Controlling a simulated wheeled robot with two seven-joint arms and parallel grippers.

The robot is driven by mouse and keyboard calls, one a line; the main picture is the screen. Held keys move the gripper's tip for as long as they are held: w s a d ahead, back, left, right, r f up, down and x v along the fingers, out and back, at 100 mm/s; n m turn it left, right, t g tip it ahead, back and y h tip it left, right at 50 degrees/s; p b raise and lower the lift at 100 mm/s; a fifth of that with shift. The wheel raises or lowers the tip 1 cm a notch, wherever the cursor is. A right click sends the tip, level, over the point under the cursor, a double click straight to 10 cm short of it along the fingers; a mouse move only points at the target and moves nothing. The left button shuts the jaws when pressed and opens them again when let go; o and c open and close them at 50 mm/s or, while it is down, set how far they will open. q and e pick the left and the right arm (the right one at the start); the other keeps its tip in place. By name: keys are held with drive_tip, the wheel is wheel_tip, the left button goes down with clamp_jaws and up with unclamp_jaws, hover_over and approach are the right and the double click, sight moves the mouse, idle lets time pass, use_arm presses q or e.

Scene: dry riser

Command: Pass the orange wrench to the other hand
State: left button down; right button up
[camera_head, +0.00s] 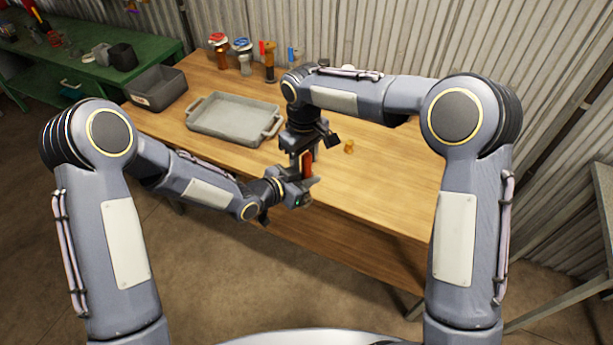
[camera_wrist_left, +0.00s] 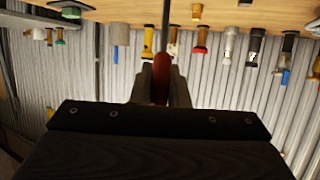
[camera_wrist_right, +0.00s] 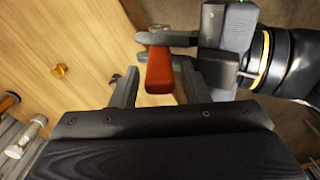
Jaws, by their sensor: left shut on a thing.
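The orange wrench shows as a red-orange handle (camera_head: 307,163), held upright above the table's front edge. My left gripper (camera_head: 306,182) is shut on it. In the left wrist view the handle (camera_wrist_left: 161,76) sits between the left fingers, with a thin grey shank beyond it. My right gripper (camera_head: 305,150) points down from above. In the right wrist view its fingers (camera_wrist_right: 158,85) stand apart on either side of the handle (camera_wrist_right: 159,72), with a visible gap at least on the left. The wrench's head is largely hidden.
A grey tray (camera_head: 235,118) and a dark grey bin (camera_head: 158,88) stand on the wooden table (camera_head: 390,185) at left. Several jars and tools (camera_head: 243,57) line the back. A small brass-coloured piece (camera_head: 349,147) lies right of the grippers. The table's right side is clear.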

drive_tip(key=shift+o, duration=0.6)
drive_tip(key=shift+s, duration=0.1)
drive_tip(key=shift+r, duration=0.15)
wheel_tip(320, 180, up, 12)
drive_tip(key=shift+d+f, duration=0.1)
drive_tip(key=shift+f, duration=0.05)
drive_tip(key=s+d+r+m+t+y, duration=0.2)
drive_tip(key=s+d+r+m, duration=0.2)
drive_tip(key=s+d, duration=0.9)
drive_tip(key=s+d+f+m+t+y, duration=0.1)
drive_tip(key=s+d+f+m, duration=0.1)
drive_tip(key=s, duration=0.6)
drive_tip(key=s+d+f+m+t, duration=0.2)
drive_tip(key=s+f+m, duration=0.1)
drive_tip(key=s+f, duration=0.3)
drive_tip(key=shift+s+d+m+t+y, duration=0.3)
drive_tip(key=shift+s+d+m+y, duration=0.1)
drive_tip(key=shift+s, duration=0.75)
